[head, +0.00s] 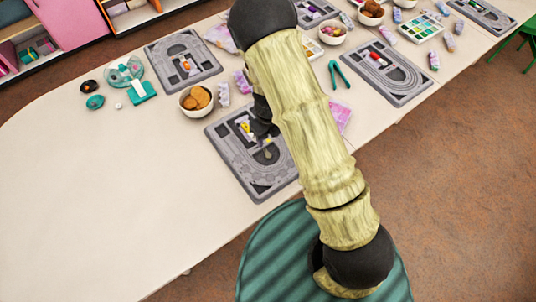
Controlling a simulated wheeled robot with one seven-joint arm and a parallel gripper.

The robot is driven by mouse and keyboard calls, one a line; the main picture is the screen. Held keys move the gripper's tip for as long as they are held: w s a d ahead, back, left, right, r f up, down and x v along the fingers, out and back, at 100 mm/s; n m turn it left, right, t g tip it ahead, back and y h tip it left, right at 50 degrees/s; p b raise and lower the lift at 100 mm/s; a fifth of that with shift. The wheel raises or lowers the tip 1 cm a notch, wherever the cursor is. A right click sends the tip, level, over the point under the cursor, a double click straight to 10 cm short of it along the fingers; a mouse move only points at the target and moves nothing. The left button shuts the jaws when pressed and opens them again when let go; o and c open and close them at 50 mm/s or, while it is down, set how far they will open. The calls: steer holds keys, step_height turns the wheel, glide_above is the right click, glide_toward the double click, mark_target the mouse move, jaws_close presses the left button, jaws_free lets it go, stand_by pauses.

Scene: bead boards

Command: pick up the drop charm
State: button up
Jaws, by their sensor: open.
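A bead board (237,165) lies on the table, partly hidden by my arm. On it, a small olive-green, drop-like piece (268,153) shows just below my gripper; it looks like the drop charm, but it is too small to be sure. My gripper (264,138) is dark, points down over the board and is open. The arm covers part of it, so I cannot tell whether its fingers touch the piece.
Small yellow and white pieces (246,128) lie on the board left of my gripper. A bowl of biscuits (196,98) stands behind it. Another board (183,62) lies further back. Green pliers (339,74) lie right of my arm. The table's left part is clear.

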steer(key=p, duration=0.1)
glide_above(268, 155)
steer(key=f, duration=0.7)
steer(key=shift+s+f, duration=0.25)
steer(key=shift+s, duration=0.05)
steer(key=shift+w+f+p, duration=0.2)
steer(key=shift+f+p, duration=0.35)
steer(key=shift+f, duration=0.75)
steer(key=shift+w+f+p, duration=0.15)
steer(key=shift+f+p, duration=0.4)
steer(key=shift+f, duration=0.75)
steer(key=c, duration=1.1)
